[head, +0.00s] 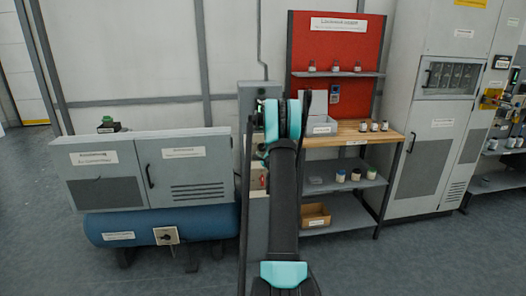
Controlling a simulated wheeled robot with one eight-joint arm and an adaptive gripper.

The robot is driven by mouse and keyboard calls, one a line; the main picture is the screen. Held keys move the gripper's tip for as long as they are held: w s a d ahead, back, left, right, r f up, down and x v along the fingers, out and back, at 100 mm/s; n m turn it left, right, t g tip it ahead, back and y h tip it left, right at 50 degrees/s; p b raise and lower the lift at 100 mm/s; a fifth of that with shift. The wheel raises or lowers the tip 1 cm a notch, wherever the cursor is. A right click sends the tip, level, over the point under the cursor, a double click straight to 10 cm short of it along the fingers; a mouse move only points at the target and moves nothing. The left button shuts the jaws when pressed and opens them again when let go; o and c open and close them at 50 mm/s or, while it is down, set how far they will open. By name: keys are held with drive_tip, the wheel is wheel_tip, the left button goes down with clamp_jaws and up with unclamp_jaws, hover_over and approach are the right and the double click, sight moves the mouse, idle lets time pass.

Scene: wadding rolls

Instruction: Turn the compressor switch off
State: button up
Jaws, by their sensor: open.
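The compressor is a long blue tank (200,222) under a grey cabinet (185,167) on the left in the head view. A pale plate with a small dark knob (166,237) is on the front of the tank, and it looks like the switch. The knob is too small to tell its position. My arm stands up through the middle of the view, to the right of the tank and apart from the switch. My gripper cannot be made out beyond the arm's upper joint.
A grey post with a red part (263,180) is partly hidden behind my arm. A wooden-topped bench (345,138) with a red back panel (336,45) stands right of it. A tall grey cabinet (425,150) is farther right. The floor before the tank is clear.

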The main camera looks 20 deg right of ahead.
drive_tip(key=c, duration=1.2)
drive_tip(key=shift+o, duration=0.2)
drive_tip(key=shift+n, duration=0.3)
drive_tip(key=n+g, duration=0.1)
drive_tip(key=n, duration=0.7)
drive_tip(key=shift+a+r, duration=0.1)
drive_tip(key=n+h, duration=0.1)
drive_tip(key=n, duration=0.7)
drive_tip(key=shift+g+h, duration=0.3)
